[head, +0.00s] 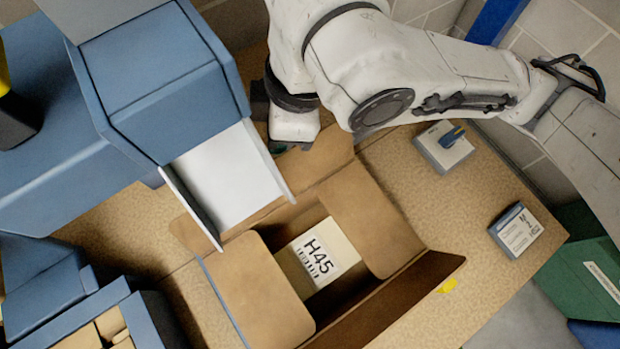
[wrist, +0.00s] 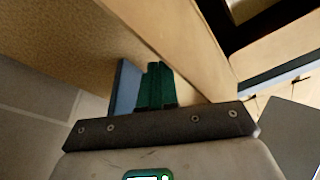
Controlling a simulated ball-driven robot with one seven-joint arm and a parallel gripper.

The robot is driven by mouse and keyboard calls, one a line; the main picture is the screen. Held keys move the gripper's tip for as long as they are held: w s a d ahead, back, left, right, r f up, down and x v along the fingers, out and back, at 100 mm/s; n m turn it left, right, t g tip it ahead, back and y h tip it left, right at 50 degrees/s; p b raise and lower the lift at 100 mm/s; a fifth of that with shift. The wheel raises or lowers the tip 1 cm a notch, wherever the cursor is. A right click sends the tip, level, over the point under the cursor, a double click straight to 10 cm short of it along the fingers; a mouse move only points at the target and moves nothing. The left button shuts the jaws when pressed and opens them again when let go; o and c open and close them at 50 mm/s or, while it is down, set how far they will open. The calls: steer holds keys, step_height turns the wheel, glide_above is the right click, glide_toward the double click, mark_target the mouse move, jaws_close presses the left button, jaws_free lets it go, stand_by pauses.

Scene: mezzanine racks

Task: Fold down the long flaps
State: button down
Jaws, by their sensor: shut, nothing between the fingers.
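An open cardboard box (head: 210,285) stands on the worktop, holding a pale packet labelled H45 (head: 318,255). Its two short flaps, the left one (head: 262,295) and the right one (head: 368,215), lie inward over the opening. The near long flap (head: 405,305) stands out, open. The far long flap (head: 322,158) is also open and partly hidden by a white chute and my arm.
A blue machine with the white chute (head: 232,175) overhangs the box's far left. A small grey device (head: 445,147) and a blue-grey labelled block (head: 516,230) sit on the worktop (head: 440,215) to the right. A blue bin (head: 150,315) stands at lower left.

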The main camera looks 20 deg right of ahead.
steer(key=a+p+v, duration=0.1)
steer(key=p+v, duration=0.5)
steer(key=shift+w+a+r, duration=0.15)
steer(key=shift+w+r, duration=0.1)
steer(key=shift+r, duration=0.35)
